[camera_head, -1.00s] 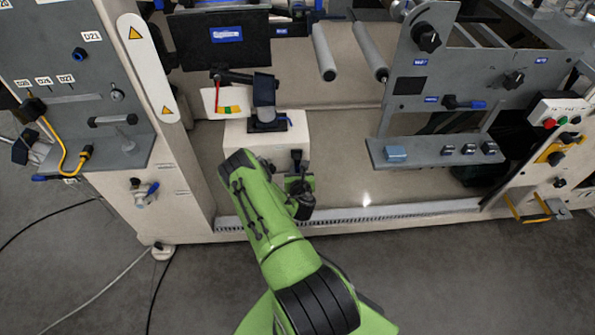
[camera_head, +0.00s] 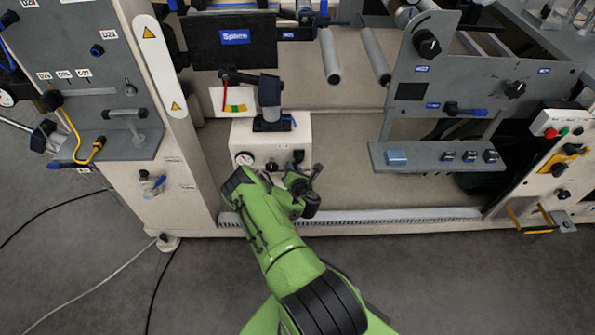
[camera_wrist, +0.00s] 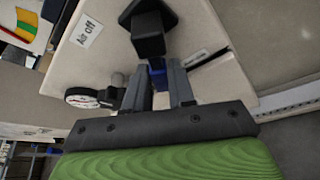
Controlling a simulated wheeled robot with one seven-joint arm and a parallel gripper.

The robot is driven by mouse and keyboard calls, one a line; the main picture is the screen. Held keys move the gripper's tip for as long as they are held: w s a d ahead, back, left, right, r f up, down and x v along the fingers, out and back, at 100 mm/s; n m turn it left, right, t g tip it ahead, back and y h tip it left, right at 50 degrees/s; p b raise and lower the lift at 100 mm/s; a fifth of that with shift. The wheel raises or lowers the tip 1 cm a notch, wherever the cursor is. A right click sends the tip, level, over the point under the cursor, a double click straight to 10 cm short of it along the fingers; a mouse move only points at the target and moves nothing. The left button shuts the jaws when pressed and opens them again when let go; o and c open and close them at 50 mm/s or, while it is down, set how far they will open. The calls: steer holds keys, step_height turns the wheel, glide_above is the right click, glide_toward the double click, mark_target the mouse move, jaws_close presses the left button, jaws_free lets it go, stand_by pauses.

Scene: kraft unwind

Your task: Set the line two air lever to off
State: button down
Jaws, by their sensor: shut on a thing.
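A white box (camera_head: 225,140) with a round gauge (camera_head: 244,158) and dark knobs on its front stands low in the machine. The wrist view shows an "Air off" label (camera_wrist: 87,30) on the box, the gauge (camera_wrist: 82,97) and a black block (camera_wrist: 148,32). My gripper (camera_head: 304,182) is at the box's lower right in the head view. In the wrist view my gripper (camera_wrist: 158,84) has its two grey fingers shut on a blue lever (camera_wrist: 157,66), just below the black block. The fingers and block hide most of the lever, so its angle is unclear.
A colour-marked card (camera_head: 233,103) and a black bracket (camera_head: 268,92) are at the box's top. A grey shelf (camera_head: 430,158) juts out to the right. A side panel with a yellow cable (camera_head: 78,135) stands left.

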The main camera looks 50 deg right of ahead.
steer(key=m, duration=0.1)
steer(key=r+m+t, duration=0.1)
steer(key=shift+w+a+m+t+y, duration=0.3)
steer(key=shift+w+m, duration=0.1)
steer(key=shift+w+a+r+m+t+b, duration=0.15)
steer(key=shift+r+m+t+b, duration=0.2)
steer(key=shift+m+t+b, duration=0.45)
steer(key=shift+w+a+r+m+t, duration=0.1)
steer(key=shift+r+m+t, duration=0.35)
steer(key=shift+m, duration=0.7)
steer(key=shift+w+a+r+m+t, duration=0.1)
steer(key=shift+r+m+t, duration=0.3)
steer(key=shift+m, duration=0.75)
steer(key=c, duration=1)
jaws_free()
steer(key=shift+c, duration=0.2)
steer(key=shift+b, duration=0.35)
